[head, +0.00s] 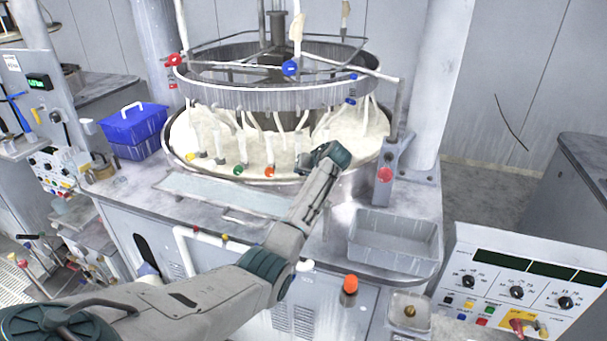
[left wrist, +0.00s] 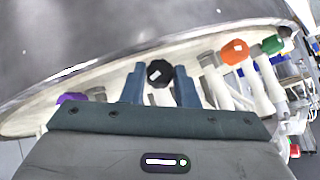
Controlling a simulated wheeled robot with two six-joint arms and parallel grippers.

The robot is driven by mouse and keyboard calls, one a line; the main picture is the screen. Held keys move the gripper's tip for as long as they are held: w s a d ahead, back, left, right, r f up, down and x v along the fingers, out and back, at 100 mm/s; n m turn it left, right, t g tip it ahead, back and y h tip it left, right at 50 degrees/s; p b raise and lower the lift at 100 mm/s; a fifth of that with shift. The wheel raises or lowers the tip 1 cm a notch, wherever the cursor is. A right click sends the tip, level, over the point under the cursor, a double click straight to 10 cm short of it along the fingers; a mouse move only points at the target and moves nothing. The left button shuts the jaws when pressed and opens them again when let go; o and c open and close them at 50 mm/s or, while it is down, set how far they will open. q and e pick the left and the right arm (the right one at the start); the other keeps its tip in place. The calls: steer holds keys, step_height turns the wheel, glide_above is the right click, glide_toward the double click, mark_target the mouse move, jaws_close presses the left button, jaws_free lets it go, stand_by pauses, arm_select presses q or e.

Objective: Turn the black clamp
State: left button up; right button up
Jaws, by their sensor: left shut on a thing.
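The black clamp (left wrist: 160,73) is a round dark knob with a small white mark, seen in the left wrist view at the rim of the polishing platen (head: 180,160). My left gripper (left wrist: 160,84) has one finger on each side of it and is shut on it. In the head view my left gripper (head: 328,154) reaches over the front right of the platen and hides the black clamp. The lower part of the clamp is hidden by the gripper body in the left wrist view. My right gripper is not in view.
An orange clamp (left wrist: 235,51) and a green clamp (left wrist: 272,45) sit to the right in the left wrist view; a purple clamp (left wrist: 72,98) is to the left. A metal ring (head: 225,95) hangs above the platen. A red-button post (head: 385,174) and grey tray (head: 390,250) stand right.

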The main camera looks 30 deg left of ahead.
arm_select(q)
steer(key=shift+w+d+f+m+g+y+b, duration=0.1)
steer(key=shift+m+g+y+b, duration=0.35)
steer(key=shift+y+b, duration=0.25)
steer(key=shift+w+d+f+m+g+y+b, duration=0.1)
steer(key=shift+m+g+y+b, duration=0.35)
steer(key=shift+y+b, duration=0.25)
steer(key=o, duration=0.7)
steer(key=shift+d+r, duration=0.1)
steer(key=shift+d+b, duration=0.2)
steer(key=shift+b, duration=0.1)
steer(key=shift+b+v, duration=2.05)
steer(key=shift+v, duration=3.1)
